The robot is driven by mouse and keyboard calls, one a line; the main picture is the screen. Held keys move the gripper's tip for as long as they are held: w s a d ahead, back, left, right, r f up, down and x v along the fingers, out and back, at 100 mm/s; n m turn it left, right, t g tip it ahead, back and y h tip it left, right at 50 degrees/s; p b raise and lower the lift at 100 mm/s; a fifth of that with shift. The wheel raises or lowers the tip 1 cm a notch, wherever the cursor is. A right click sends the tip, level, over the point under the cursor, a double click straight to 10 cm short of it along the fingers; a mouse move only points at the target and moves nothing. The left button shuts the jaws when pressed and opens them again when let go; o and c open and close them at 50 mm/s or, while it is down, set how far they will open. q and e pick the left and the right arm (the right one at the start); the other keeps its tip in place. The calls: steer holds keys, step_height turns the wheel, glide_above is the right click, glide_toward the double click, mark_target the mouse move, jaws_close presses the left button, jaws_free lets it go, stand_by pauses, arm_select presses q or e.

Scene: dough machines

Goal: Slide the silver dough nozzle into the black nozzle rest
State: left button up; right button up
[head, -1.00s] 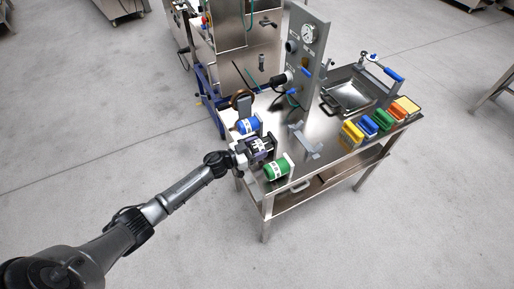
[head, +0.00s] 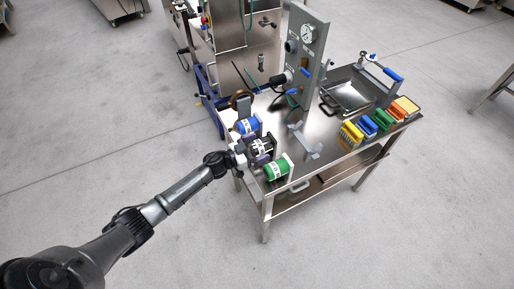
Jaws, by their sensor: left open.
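A black labelled cylinder (head: 263,147), which looks like the black nozzle rest, lies at the near left corner of the steel table, between a blue one and a green one. My left gripper (head: 252,152) is open right at its near end. The fingers overlap the cylinder in the picture, and I cannot tell whether they touch it. I cannot single out the silver dough nozzle with certainty; it may be hidden by the gripper. My right gripper is not in view.
The blue labelled cylinder (head: 247,125) and the green one (head: 277,169) lie close on either side. A silver bracket (head: 304,142) stands mid-table, before an upright gauge panel (head: 304,45). Coloured brushes (head: 378,121) and a steel tray (head: 347,97) are to the right.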

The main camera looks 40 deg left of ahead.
mark_target(251, 150)
arm_select(q)
steer(key=shift+s+a, duration=0.15)
steer(key=shift+s, duration=0.15)
steer(key=shift+s+a+p, duration=0.15)
steer(key=shift+s+p, duration=0.2)
steer(key=shift+p, duration=0.05)
steer(key=shift+s, duration=0.1)
steer(key=shift+s+a, duration=0.15)
steer(key=shift+s, duration=0.05)
steer(key=shift+s+a+p, duration=0.2)
steer(key=shift+s+p, duration=0.1)
steer(key=shift+p, duration=0.05)
steer(key=shift+s+a, duration=0.15)
steer(key=shift+s, duration=0.2)
steer(key=shift+s, duration=0.2)
steer(key=shift+s+a+p, duration=0.1)
steer(key=shift+p, duration=0.2)
steer(key=shift+s+a, duration=0.1)
steer(key=shift+s, duration=0.05)
